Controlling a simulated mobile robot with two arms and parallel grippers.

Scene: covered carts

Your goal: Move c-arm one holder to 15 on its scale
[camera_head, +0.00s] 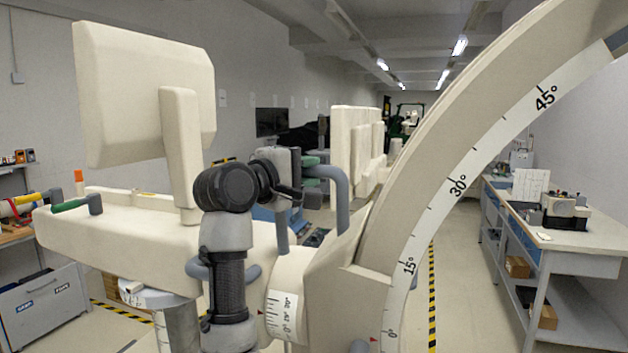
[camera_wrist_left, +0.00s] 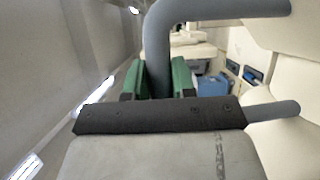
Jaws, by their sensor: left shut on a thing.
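The cream c-arm (camera_head: 405,190) curves up on the right, with a white degree scale (camera_head: 463,180) marked 0, 15, 30 and 45. A small red pointer (camera_head: 374,340) sits close to its 0 mark. A cream holder drum (camera_head: 288,270) carries a smaller scale (camera_head: 284,318) with a red pointer (camera_head: 261,312) at its left edge; its exact reading is too small to tell. My left gripper (camera_head: 308,164) is shut on a grey bent handle (camera_head: 342,190). In the left wrist view its green fingers (camera_wrist_left: 158,78) flank the handle bar (camera_wrist_left: 157,45). My right gripper is not in view.
A cream beam (camera_head: 120,235) with an upright panel (camera_head: 140,90) stands at the left. More cream panels (camera_head: 350,150) stand behind the handle. A workbench (camera_head: 580,255) lines the right wall. The floor aisle (camera_head: 465,260) before it is free.

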